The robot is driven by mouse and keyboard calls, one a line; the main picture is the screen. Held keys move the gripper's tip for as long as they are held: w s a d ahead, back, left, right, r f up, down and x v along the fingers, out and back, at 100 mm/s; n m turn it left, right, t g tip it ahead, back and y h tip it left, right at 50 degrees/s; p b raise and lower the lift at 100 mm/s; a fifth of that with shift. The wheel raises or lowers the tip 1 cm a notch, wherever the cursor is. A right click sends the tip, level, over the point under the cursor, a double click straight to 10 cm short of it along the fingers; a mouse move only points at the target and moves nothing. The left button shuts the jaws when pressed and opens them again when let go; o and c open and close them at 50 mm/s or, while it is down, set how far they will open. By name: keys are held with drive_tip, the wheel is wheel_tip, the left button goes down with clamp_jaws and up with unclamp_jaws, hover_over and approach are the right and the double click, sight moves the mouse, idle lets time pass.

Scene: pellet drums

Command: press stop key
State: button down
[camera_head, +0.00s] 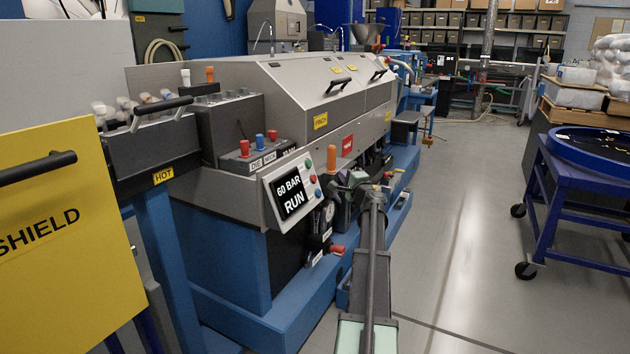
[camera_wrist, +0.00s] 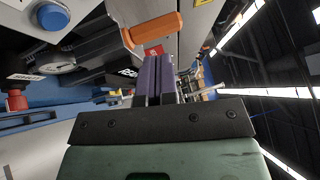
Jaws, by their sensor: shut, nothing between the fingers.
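The control panel (camera_head: 291,192) on the machine's near end has a display reading "60 BAR RUN". Along its right edge are a green key (camera_head: 308,163), a red key (camera_head: 312,179) and a blue key (camera_head: 318,193). No stop label is legible on them. My gripper (camera_head: 347,182) is just right of the panel, and its fingertips are hard to make out there. In the wrist view its two purple fingers (camera_wrist: 158,65) are together and empty. A large blue button (camera_wrist: 52,17) shows at upper left there, apart from the fingers.
An orange handle (camera_wrist: 155,28) is close to the fingertips; an orange grip (camera_head: 331,158) stands beside the panel. A gauge (camera_wrist: 57,68) and red knob (camera_wrist: 17,100) are below. The yellow shield (camera_head: 70,230) is at left. The floor (camera_head: 480,230) at right is clear.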

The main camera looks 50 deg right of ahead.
drive_tip(key=w+a+f+b, duration=0.1)
drive_tip(key=w+f+b, duration=0.1)
drive_tip(key=w, duration=0.5)
drive_tip(key=shift+w+a+f, duration=0.2)
drive_tip(key=shift+f, duration=0.15)
idle(1.6)
drive_tip(key=shift+w+a+f+b, duration=0.1)
drive_tip(key=shift+w+f+b, duration=0.05)
drive_tip(key=shift+w+b, duration=0.25)
drive_tip(key=shift+w+f, duration=0.15)
drive_tip(key=shift+w, duration=0.2)
idle(0.6)
drive_tip(key=shift+s+r, duration=0.3)
drive_tip(key=shift+s, duration=0.45)
drive_tip(key=s, duration=0.1)
drive_tip(key=s+r+p, duration=0.1)
drive_tip(key=s, duration=0.1)
drive_tip(key=s+d+p, duration=0.1)
drive_tip(key=shift+s+r, duration=0.3)
drive_tip(key=shift+r, duration=0.05)
